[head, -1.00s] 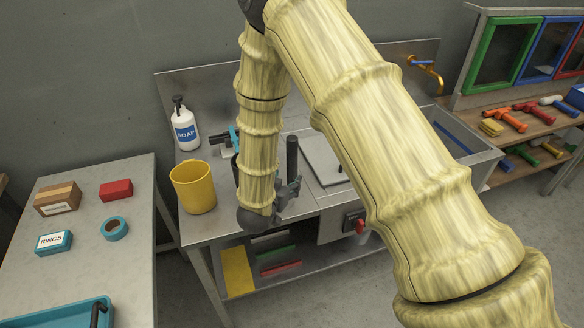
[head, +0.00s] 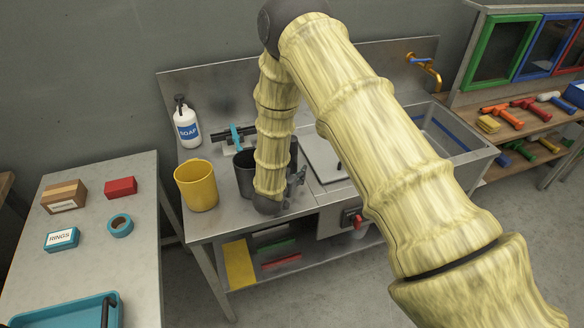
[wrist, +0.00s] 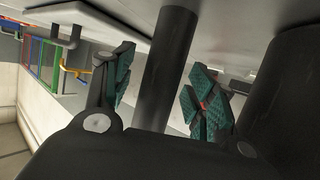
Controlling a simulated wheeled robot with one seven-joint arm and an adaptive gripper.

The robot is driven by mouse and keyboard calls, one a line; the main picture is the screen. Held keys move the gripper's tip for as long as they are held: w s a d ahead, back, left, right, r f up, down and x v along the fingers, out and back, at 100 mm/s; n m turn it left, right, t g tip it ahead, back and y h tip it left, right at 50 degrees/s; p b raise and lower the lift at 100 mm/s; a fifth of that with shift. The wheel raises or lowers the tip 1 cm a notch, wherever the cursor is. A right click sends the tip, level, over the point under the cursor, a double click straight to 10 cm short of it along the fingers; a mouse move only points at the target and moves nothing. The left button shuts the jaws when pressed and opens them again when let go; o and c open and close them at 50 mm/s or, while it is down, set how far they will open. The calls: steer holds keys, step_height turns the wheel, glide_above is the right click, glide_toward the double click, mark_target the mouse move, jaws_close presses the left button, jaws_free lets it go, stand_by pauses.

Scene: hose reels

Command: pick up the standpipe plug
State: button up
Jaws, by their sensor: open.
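The standpipe plug (wrist: 168,60) looks like a dark upright cylinder. In the wrist view it stands between the two teal-padded fingers of my gripper (wrist: 162,92), with a visible gap on each side. Its lower part in that picture is hidden behind the gripper's body. In the head view my forearm covers nearly all of the plug, and my gripper (head: 293,188) shows low over the steel sink counter (head: 225,222). The gripper is open and holds nothing.
A dark pot (head: 242,172) stands close left of my forearm, with a yellow cup (head: 197,186) and soap bottle (head: 186,126) beyond. A grey lid or board (head: 325,155) lies to the right, before the sink basin (head: 452,135). A side table (head: 85,260) stands left.

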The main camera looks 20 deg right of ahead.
steer(key=c, duration=1.1)
jaws_close()
steer(key=shift+r, duration=0.1)
